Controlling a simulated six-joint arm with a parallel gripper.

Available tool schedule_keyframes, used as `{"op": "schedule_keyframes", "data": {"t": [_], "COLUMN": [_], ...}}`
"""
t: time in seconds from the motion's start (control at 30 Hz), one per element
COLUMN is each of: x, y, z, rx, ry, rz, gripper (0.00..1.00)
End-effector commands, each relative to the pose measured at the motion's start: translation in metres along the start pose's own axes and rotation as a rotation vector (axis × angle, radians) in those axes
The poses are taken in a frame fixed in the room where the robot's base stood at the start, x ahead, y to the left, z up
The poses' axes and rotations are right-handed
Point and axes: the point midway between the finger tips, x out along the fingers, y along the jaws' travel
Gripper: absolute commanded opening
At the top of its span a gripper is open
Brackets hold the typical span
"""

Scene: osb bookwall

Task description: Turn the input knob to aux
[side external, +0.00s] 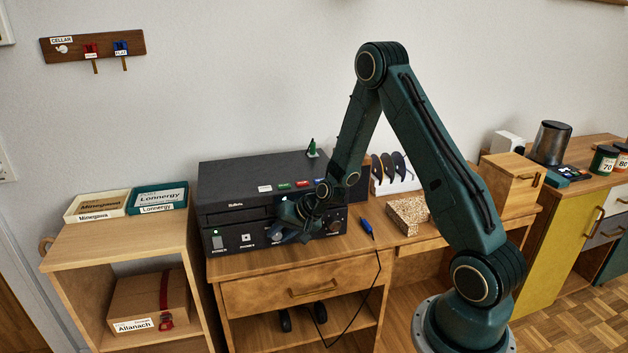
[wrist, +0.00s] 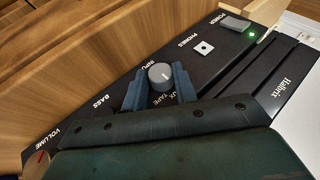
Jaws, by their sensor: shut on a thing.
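The input knob (wrist: 160,76) is a round grey knob with a pale pointer line on its face. It sits on the front panel of the black stereo (side external: 220,238), which also shows in the wrist view (wrist: 215,75). My gripper (wrist: 160,86) is shut on the knob, with one blue finger on each side. Lettering ending in "UX" and the word "TAPE" show between the fingers; the rest of the scale is partly covered. In the side view my gripper (side external: 288,230) is at the stereo's front and hides the knob.
A volume knob (wrist: 40,160) is at the lower left in the wrist view. A green light (wrist: 252,35) glows near the power switch. Two trays (side external: 98,216) stand on the left cabinet.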

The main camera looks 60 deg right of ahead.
Motion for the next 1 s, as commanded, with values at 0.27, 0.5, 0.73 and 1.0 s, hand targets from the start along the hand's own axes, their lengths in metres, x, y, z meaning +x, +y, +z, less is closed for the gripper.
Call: {"op": "schedule_keyframes", "data": {"t": [0.27, 0.5, 0.73, 1.0], "x": [0.001, 0.0, -0.003, -0.021], "y": [-0.001, 0.0, 0.0, -0.001], "z": [0.0, 0.0, 0.0, -0.001], "rx": [-0.003, -0.002, -0.001, 0.0], "ry": [0.0, 0.0, 0.0, 0.002], "rz": [0.0, 0.001, 0.001, 0.001], "gripper": [0.44, 0.5, 0.5, 0.5]}}
